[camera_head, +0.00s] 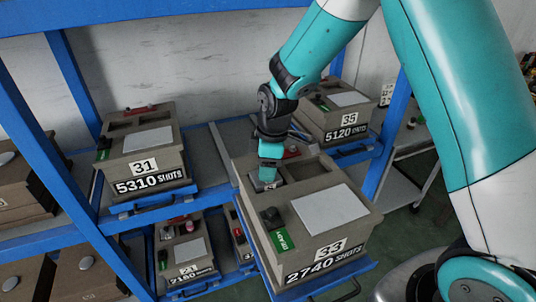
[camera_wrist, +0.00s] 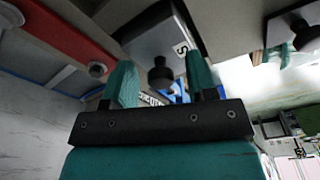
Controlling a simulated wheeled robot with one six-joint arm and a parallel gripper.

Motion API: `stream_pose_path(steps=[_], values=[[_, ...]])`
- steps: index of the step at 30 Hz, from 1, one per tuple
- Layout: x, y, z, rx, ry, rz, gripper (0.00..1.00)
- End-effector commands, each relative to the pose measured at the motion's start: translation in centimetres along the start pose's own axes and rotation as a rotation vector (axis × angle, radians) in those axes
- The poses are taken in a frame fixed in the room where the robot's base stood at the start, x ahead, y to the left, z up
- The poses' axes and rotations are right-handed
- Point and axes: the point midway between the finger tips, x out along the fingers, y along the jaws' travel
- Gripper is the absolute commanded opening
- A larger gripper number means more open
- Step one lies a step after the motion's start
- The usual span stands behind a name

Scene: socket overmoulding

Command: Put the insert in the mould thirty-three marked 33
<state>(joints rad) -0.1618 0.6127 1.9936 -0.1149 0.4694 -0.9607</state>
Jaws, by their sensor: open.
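Mould 33 (camera_head: 362,225) sits in front on a pulled-out blue shelf, with a "2740 SHOTS" label and a green READY tag (camera_head: 282,240). It has two pockets in its top; the right pocket (camera_head: 304,176) looks empty. A small grey insert (camera_head: 266,184) with a pale label is at the left pocket; it also shows in the wrist view (camera_wrist: 148,38), with a black knob (camera_wrist: 162,76). My gripper (camera_head: 267,168) points down at the insert. In the wrist view its open fingers (camera_wrist: 160,72) stand on either side of the knob. How deep the insert sits is hidden.
Mould 31 (camera_head: 172,158) stands left and mould 35 (camera_head: 318,124) behind, on the blue rack (camera_head: 60,165). Mould 21 (camera_head: 168,252) is on the lower shelf. A red part (camera_head: 291,153) lies along the back of mould 33. A white plate (camera_head: 332,208) and black knob (camera_head: 272,216) are on its top.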

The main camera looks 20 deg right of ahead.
Motion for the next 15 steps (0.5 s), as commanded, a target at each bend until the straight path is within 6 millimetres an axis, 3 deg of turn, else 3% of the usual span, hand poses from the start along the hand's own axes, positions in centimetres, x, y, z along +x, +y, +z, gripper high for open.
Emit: stream_pose_path(steps=[15], values=[[-9.8,0.1,0.0,0.001,0.003,0.005,0.52]])
